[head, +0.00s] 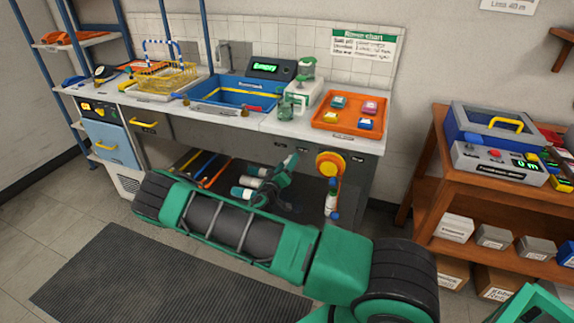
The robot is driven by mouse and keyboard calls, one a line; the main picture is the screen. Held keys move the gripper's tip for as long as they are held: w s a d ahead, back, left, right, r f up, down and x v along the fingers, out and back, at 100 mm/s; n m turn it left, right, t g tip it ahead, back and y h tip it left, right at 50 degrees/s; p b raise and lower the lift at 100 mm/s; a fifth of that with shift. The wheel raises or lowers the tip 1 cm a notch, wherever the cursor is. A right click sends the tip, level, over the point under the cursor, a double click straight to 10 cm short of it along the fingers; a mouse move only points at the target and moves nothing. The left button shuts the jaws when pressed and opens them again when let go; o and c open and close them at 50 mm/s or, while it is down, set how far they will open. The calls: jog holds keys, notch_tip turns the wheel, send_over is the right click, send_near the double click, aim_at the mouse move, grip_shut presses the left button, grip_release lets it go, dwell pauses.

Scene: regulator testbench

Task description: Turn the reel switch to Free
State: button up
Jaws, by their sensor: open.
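An orange-yellow round reel (331,164) is mounted on the bench front at its right end, with a bottle-like white, red and blue piece (331,203) hanging below it. Small dark labels or plates (310,151) sit on the bench front beside the reel. I cannot make out which part is the reel switch or its setting. My green and white gripper (252,182) is in front of the bench's open underside, left of the reel and apart from it. It is open, and nothing shows held in it.
The bench top holds a blue sink (240,92), a yellow wire basket (168,78) and an orange tray (350,122). A wooden cart (425,185) with a control box (497,163) stands at right. A dark mat (120,280) lies on open floor.

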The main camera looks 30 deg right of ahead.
jog(key=shift+w+d, duration=0.2)
jog(key=shift+d, duration=0.1)
jog(key=c, duration=1.1)
jog(key=shift+o, duration=0.2)
